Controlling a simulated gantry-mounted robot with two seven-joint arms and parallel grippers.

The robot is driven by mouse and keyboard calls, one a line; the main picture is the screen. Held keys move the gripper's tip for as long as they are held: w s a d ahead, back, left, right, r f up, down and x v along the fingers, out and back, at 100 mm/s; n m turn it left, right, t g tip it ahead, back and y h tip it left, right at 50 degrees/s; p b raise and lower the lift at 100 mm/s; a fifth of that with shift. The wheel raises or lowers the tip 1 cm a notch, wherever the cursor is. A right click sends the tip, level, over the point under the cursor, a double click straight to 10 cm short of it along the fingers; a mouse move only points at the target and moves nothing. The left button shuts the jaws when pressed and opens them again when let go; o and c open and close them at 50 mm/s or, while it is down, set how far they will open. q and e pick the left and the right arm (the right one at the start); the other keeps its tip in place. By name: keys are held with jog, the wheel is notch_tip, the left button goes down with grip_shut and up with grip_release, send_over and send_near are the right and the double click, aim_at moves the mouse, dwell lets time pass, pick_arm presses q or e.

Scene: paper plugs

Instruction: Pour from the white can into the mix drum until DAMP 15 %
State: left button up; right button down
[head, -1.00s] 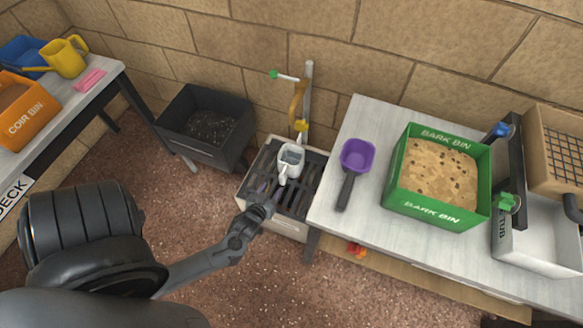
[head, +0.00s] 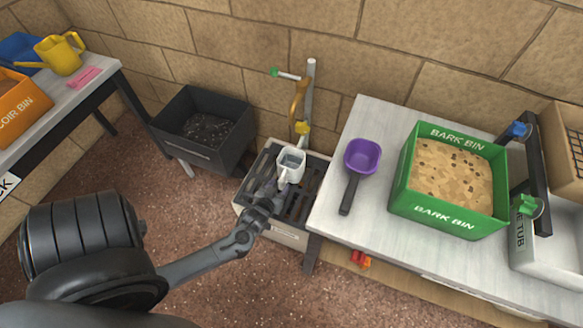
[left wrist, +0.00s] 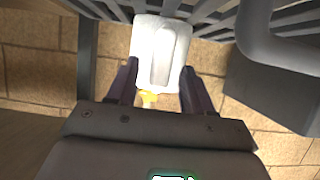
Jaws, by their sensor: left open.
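The white can (head: 291,164), an open-topped jug with a handle toward me, stands upright on the slatted grate under the tap. My left gripper (head: 277,190) reaches it from the front at handle height. In the left wrist view the gripper (left wrist: 159,84) is open, with its fingers on either side of the can's near side (left wrist: 160,52); I cannot tell whether they touch it. No mix drum or damp reading can be made out. My right gripper is not in view.
The tap post (head: 306,100) rises behind the can. A dark bin (head: 190,155) stands left of the grate stand (head: 275,232). On the right bench (head: 385,235) are a purple scoop (head: 362,157) and the green bark bin (head: 440,215). A yellow watering can (head: 60,55) is far left.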

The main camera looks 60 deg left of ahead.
aim_at(280, 185)
pick_arm(q)
jog(key=shift+w+f, duration=0.1)
dwell(0.3)
jog(key=shift+w+a+f, duration=0.2)
jog(key=shift+w+a, duration=0.05)
jog(key=shift+b+x, duration=0.6)
jog(key=shift+x, duration=0.35)
jog(key=shift+c, duration=0.5)
grip_shut()
jog(key=shift+r, duration=0.15)
